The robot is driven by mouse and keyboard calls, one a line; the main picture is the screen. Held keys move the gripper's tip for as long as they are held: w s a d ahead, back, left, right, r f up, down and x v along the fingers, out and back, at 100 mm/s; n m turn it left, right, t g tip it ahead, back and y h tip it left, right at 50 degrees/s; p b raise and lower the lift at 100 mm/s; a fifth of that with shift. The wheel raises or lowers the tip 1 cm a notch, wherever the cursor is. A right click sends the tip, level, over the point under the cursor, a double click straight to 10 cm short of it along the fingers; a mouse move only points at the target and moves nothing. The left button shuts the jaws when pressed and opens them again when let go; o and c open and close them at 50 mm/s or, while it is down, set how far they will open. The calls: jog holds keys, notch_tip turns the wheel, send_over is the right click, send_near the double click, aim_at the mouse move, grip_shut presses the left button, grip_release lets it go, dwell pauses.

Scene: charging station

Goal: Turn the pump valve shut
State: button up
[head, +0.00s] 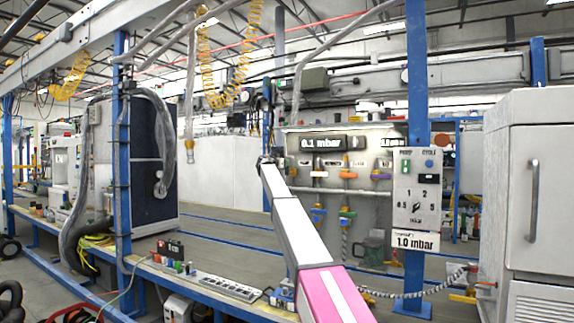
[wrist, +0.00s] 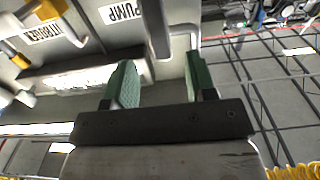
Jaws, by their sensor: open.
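In the wrist view, my gripper (wrist: 162,84) has its two green fingers wide apart, with nothing held between them. A white label reading PUMP (wrist: 120,12) is on the grey panel (wrist: 95,45) beyond the fingers. A grey bar-like part (wrist: 157,30) hangs beside this label and shows past the gap between the fingers; I cannot tell for sure whether it is the pump valve's handle. In the head view, the valve panel (head: 350,143) carries several coloured valves below a 0.1 mbar display. My arm covers its left edge, and the pump valve is not clearly seen there.
Orange-yellow handles (wrist: 47,10) stand at the wrist view's upper left, near a nitrogen label (wrist: 47,34). In the head view, a control box (head: 419,193) on a blue post and a grey cabinet (head: 540,200) stand right of the panel. Yellow coiled hoses (head: 205,60) hang at upper left.

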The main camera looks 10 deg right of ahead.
jog(key=x, duration=0.6)
jog(key=shift+s, duration=0.1)
grip_shut()
